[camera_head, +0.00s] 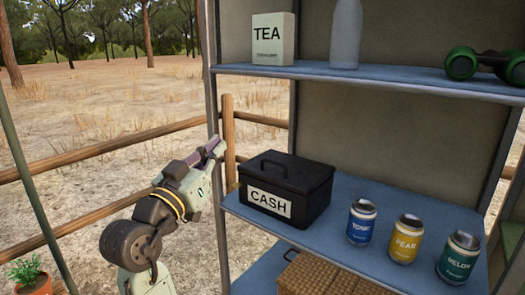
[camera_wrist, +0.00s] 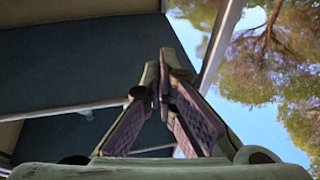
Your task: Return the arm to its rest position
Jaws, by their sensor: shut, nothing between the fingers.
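My gripper (camera_head: 213,149) is at the end of my raised arm, left of the shelf unit in the head view. Its fingers point up and to the right, near the shelf's left post, and a gap to the post cannot be judged. In the wrist view my gripper (camera_wrist: 163,80) has its fingertips together with nothing between them. The fingers are shut and empty.
The shelf unit (camera_head: 212,90) holds a black cash box (camera_head: 285,188), several cans such as the blue one (camera_head: 361,222), a tea box (camera_head: 273,40), a bottle (camera_head: 346,32) and green binoculars (camera_head: 485,65). A wooden fence (camera_head: 110,150) runs behind; a potted plant (camera_head: 28,278) stands lower left.

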